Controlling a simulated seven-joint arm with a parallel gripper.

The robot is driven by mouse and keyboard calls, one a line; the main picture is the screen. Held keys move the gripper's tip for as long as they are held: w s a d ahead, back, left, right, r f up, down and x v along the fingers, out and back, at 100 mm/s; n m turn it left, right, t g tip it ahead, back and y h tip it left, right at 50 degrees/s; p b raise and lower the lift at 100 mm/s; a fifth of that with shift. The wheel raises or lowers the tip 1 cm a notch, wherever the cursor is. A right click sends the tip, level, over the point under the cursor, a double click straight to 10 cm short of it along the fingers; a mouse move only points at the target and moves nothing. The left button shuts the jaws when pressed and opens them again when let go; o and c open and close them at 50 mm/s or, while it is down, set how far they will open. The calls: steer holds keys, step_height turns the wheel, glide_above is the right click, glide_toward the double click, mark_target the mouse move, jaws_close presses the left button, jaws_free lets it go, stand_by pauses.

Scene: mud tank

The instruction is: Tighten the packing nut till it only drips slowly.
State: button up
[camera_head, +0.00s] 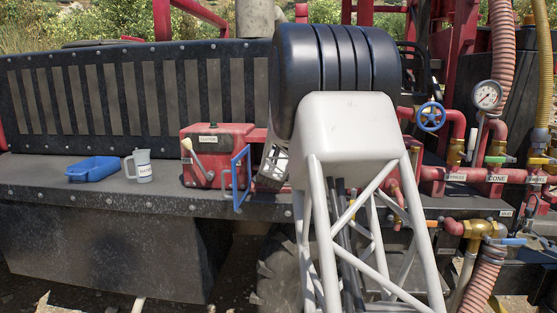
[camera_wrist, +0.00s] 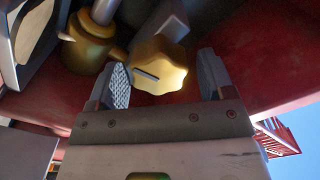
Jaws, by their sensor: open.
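In the wrist view, a yellow brass knob-like nut with a scalloped rim and a dark slot across its face (camera_wrist: 160,66) sits in front of a red surface. I take it for the packing nut, though no label shows on it. My gripper (camera_wrist: 164,80) is open, with one finger to the left of the nut and one to the right. No drip or leak is visible.
A brass fitting with a grey stem (camera_wrist: 90,45) stands close to the left of the nut. Red pipes with a blue handwheel (camera_head: 431,116) and gauge (camera_head: 487,95) crowd the right.

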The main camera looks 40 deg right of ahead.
steer(key=v, duration=0.7)
stand_by(0.3)
steer(key=shift+s+a+r, duration=0.1)
stand_by(0.5)
steer(key=s+a+r+n+y, duration=0.2)
steer(key=s+a+r+y, duration=0.15)
steer(key=a, duration=0.35)
steer(key=s+a+r+n+y, duration=0.2)
steer(key=s+a+n, duration=0.1)
steer(key=s+a, duration=0.25)
steer(key=s+a+f+n+g+y, duration=0.15)
steer(key=s+a, duration=0.25)
steer(key=a, duration=0.5)
steer(key=s+a+f+n+g+y, duration=0.1)
steer(key=s+a+f+n+y, duration=0.15)
steer(key=s+a, duration=0.45)
steer(key=s+a+f+n+g+y, duration=0.1)
steer(key=s+a+f+n+g, duration=0.3)
steer(key=s+a, duration=0.5)
steer(key=s+a+f+n+g+y, duration=0.2)
steer(key=s+a+f, duration=0.3)
steer(key=s+a, duration=0.5)
steer(key=s+n+g, duration=0.1)
steer(key=s, duration=0.6)
steer(key=shift+f+n+g, duration=0.25)
steer(key=shift+n+g, duration=0.1)
steer(key=shift+n, duration=0.05)
